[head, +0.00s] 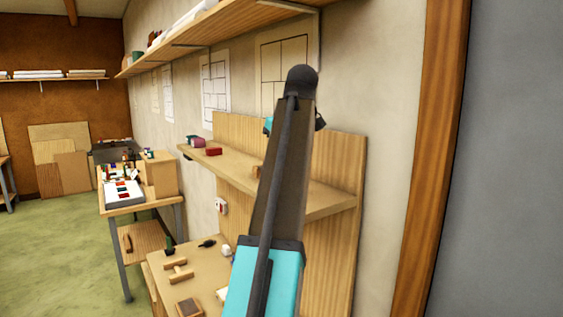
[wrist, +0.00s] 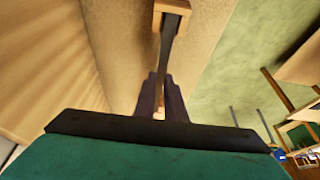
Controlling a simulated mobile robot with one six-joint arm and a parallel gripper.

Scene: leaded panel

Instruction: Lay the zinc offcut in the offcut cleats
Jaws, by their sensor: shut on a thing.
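In the wrist view my gripper (wrist: 160,82) is shut on a thin dark strip, which I take to be the zinc offcut (wrist: 170,45). The strip points away from the jaws over a tan wooden surface. Its far end overlaps a small wooden block (wrist: 173,7) at the top edge, which looks like one of the offcut cleats. I cannot tell whether the strip rests in it or is above it. In the head view a small wooden block (head: 257,171) shows on the shelf beside my arm. My arm hides the jaws and strip there.
The wall shelf (head: 325,203) has a tall wooden back panel (head: 343,165). A red box (head: 214,151) stands farther left on it. Below is a bench (head: 205,270) with a wooden tool (head: 178,270) and other small items. Green floor (head: 60,245) lies open at left.

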